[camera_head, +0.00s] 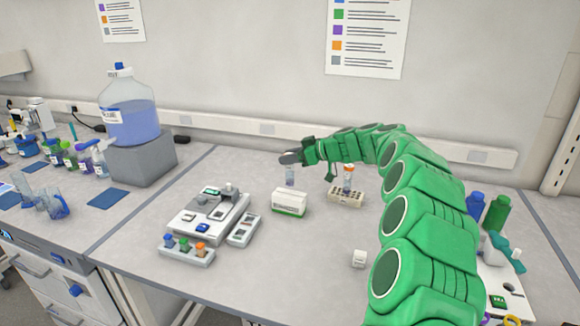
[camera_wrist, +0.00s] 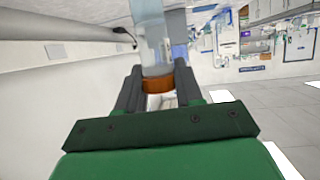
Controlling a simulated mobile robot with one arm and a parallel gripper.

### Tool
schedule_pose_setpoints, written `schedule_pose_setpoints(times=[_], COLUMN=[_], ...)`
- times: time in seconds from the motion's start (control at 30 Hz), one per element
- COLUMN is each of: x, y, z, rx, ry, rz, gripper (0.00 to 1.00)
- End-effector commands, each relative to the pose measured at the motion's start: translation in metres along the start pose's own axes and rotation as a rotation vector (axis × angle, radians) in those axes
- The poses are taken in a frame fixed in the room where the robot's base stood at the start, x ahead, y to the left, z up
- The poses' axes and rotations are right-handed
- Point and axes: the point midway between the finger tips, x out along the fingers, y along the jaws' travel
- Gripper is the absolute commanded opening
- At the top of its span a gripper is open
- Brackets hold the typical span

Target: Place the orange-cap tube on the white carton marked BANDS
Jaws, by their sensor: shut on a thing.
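My gripper (camera_head: 290,158) is shut on the orange-cap tube, a clear tube (camera_head: 290,176) that hangs below the fingers in the head view. In the wrist view the orange cap (camera_wrist: 159,85) sits between the two fingers, with the clear body (camera_wrist: 155,40) beyond it. The white carton (camera_head: 289,202) has a green lower band and lies on the bench; its lettering is too small to read. The tube appears just above the carton's back edge, with a small gap; its exact depth I cannot tell.
A grey-white instrument (camera_head: 210,215) and a rack of coloured-cap tubes (camera_head: 187,251) are at left. A small white cube (camera_head: 359,258) lies in front. The bench before the carton is clear.

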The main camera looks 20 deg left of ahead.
Motion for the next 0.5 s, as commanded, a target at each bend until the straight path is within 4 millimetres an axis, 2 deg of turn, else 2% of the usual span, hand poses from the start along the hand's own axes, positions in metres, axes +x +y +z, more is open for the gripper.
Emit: schedule_pose_setpoints(times=[0.3, 0.5], x=[0.015, 0.015], y=[0.000, 0.001], z=[0.031, 0.031], rx=[0.004, 0.002], ry=[-0.001, -0.001], rz=[-0.004, -0.003], gripper=[0.00, 0.00])
